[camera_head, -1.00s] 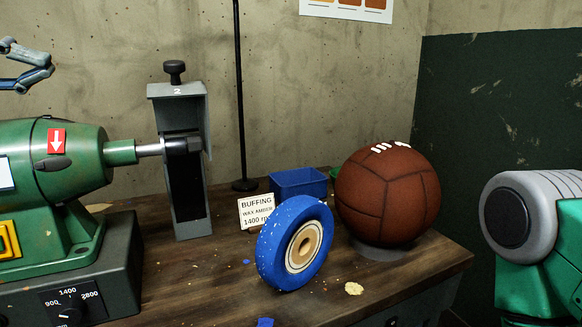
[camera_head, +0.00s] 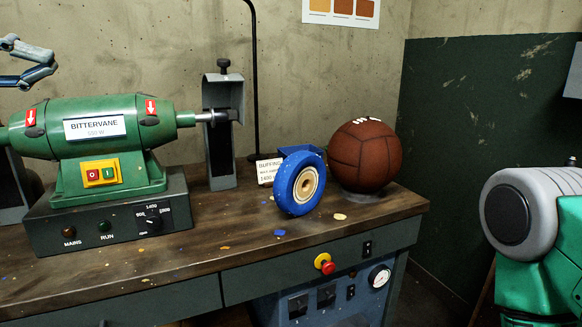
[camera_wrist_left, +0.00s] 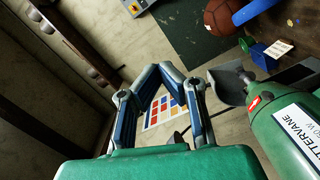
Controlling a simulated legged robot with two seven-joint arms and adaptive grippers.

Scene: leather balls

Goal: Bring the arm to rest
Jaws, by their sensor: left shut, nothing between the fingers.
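My left gripper (camera_head: 28,62) shows at the upper left of the head view, above and behind the green buffing machine and clear of the bench. Its blue-grey fingers are shut and empty. In the left wrist view the gripper (camera_wrist_left: 158,78) points towards the wall, with a colour chart behind it. My right arm shows only as a green and grey link at the right edge of the head view; its gripper is out of the picture.
The green machine (camera_head: 95,135) stands on the wooden bench (camera_head: 190,255). A blue buffing wheel (camera_head: 287,195), a small sign (camera_head: 268,171) and a brown leather ball (camera_head: 367,160) stand right of it. The colour chart (camera_wrist_left: 165,112) hangs on the wall. The floor right of the bench looks free.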

